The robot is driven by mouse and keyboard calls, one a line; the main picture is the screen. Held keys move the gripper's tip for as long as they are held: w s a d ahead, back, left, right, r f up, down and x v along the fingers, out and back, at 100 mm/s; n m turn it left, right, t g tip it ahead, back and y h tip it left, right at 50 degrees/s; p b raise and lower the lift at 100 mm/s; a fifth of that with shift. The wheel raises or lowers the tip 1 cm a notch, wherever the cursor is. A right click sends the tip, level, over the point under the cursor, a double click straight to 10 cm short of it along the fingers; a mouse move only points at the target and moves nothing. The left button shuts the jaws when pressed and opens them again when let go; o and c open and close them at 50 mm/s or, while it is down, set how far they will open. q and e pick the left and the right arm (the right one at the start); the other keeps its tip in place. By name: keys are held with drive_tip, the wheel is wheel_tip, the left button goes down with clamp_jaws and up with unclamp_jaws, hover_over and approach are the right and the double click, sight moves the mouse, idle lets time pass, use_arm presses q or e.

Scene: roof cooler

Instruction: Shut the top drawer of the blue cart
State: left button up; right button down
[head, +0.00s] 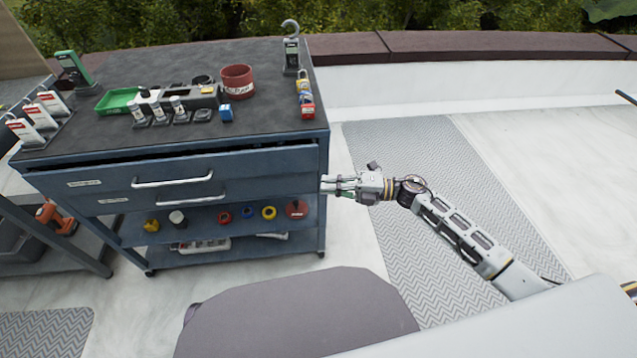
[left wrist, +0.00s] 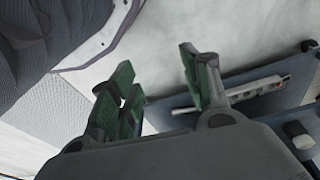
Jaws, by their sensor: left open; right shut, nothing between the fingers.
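The blue cart (head: 275,65) stands at the left of the head view. Its top drawer (head: 110,182) is a little open: its front stands out from the cart, with a dark gap under the worktop edge. A pale bar handle (head: 172,181) is on its front.
Tools, a green tray (head: 118,100) and a red pot (head: 237,80) stand on the worktop. A second drawer handle (head: 170,199) is below. Tape rolls lie on the shelf; a power strip (left wrist: 262,86) lies low down. Grey mats (head: 440,170) cover the floor at right.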

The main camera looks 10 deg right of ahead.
use_arm(q)
drive_tip(key=shift+w, duration=0.35)
use_arm(e)
drive_tip(key=shift+s+d, duration=0.15)
drive_tip(key=shift+d, duration=0.2)
